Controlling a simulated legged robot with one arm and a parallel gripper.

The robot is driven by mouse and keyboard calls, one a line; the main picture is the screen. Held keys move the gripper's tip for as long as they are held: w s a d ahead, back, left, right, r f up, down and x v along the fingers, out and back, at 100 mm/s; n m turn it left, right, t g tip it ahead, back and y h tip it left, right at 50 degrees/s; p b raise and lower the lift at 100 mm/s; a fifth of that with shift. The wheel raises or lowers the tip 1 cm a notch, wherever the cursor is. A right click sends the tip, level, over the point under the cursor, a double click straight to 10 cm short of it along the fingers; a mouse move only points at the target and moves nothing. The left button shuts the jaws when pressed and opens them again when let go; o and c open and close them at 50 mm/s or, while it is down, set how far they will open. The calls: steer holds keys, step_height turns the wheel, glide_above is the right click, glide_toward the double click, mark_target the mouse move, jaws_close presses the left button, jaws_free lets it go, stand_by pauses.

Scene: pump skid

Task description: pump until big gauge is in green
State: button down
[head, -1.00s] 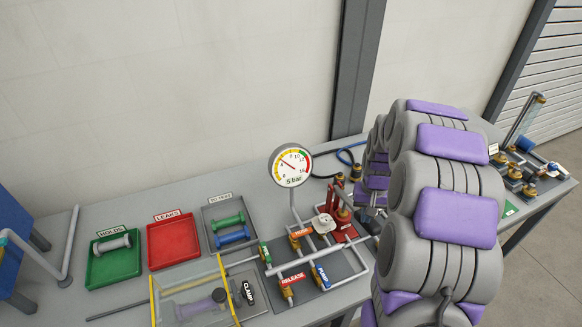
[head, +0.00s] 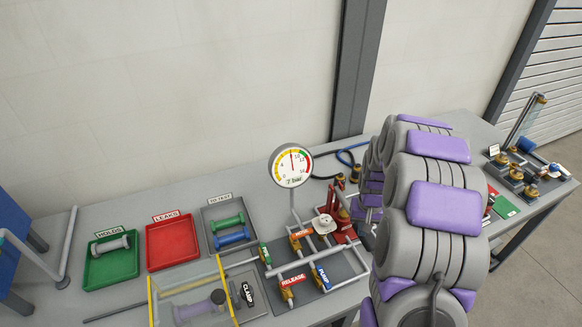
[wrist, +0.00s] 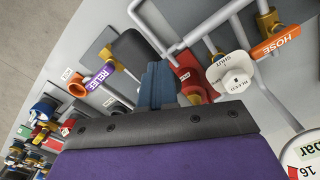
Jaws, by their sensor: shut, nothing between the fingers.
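The big gauge (head: 290,165) stands on a post at the middle of the bench. Its needle points nearly straight up, at the yellow part left of the green band; its small figure is hard to read. Its edge also shows in the wrist view (wrist: 308,158). The red hand pump (head: 340,220) is behind the valves, partly hidden by my arm; its red body shows in the wrist view (wrist: 188,78). My gripper (wrist: 157,88) has its blue fingers together with nothing between them, beside a dark rounded part (wrist: 132,48) that may be the pump's grip. I cannot tell whether they touch.
Valve levers labelled PUMP (head: 321,275), RELEASE (head: 292,279) and HOSE (head: 301,233) sit in front of the gauge. A yellow-framed clear guard (head: 151,300) and green (head: 112,272) and red (head: 172,245) trays are left. More brass fittings (head: 515,173) stand far right.

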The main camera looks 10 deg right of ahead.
steer(key=shift+r, duration=0.15)
step_height(320, 180, up, 9)
steer(key=p, duration=0.2)
steer(key=shift+p, duration=0.35)
steer(key=shift+f, duration=0.25)
stand_by(0.3)
steer(key=shift+f+b, duration=0.95)
steer(key=shift+f, duration=3.5)
steer(key=shift+r, duration=0.55)
step_height(320, 180, up, 8)
steer(key=p, duration=0.2)
steer(key=shift+p, duration=0.4)
steer(key=shift+f, duration=0.1)
